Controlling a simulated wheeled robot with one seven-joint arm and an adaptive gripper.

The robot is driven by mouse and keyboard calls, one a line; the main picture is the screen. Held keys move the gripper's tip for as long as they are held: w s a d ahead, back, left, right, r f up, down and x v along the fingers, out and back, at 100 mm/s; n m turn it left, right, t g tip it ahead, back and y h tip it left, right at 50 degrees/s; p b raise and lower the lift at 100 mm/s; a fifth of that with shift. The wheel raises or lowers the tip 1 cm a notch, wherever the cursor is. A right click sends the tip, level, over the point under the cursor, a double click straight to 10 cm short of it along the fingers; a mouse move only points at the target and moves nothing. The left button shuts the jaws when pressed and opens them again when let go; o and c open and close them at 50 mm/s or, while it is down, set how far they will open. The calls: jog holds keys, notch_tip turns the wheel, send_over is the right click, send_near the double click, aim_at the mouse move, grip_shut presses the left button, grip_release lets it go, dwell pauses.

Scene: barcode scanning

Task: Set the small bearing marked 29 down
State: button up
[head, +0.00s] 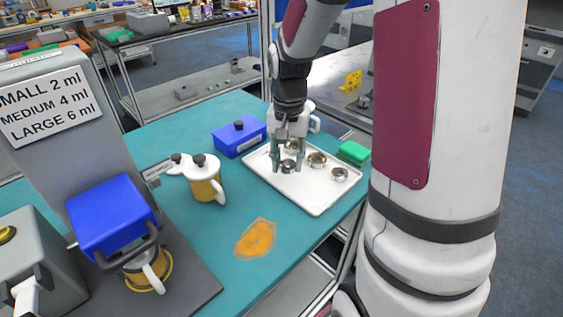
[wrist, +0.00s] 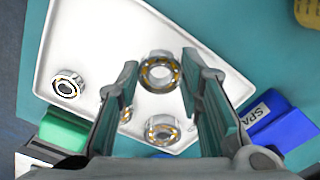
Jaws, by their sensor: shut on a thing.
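My gripper (head: 288,160) points down over the left part of a white tray (head: 313,200) on the teal table. Its fingers are shut on a small metal bearing (wrist: 160,72), which sits between the fingertips in the wrist view; in the head view the bearing (head: 288,166) shows low between the fingers. The bearing is at or just above the tray surface; I cannot tell whether it touches. No number can be read on it. Other bearings lie on the tray: one at the front right (head: 339,174), one behind it (head: 317,159) and one partly hidden behind my gripper (head: 292,146).
A blue box (head: 238,136) stands left of the tray and a green box (head: 353,152) at its right edge. A white and yellow jug (head: 205,190) and an orange patch (head: 255,239) are nearer. The front part of the tray is bare.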

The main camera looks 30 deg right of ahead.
aim_at(289, 161)
jog(key=shift+w+d+f, duration=0.1)
jog(key=shift+w+d, duration=0.35)
jog(key=shift+d, duration=0.05)
jog(key=shift+f, duration=1.7)
jog(key=shift+f, duration=0.15)
jog(key=o, duration=1.2)
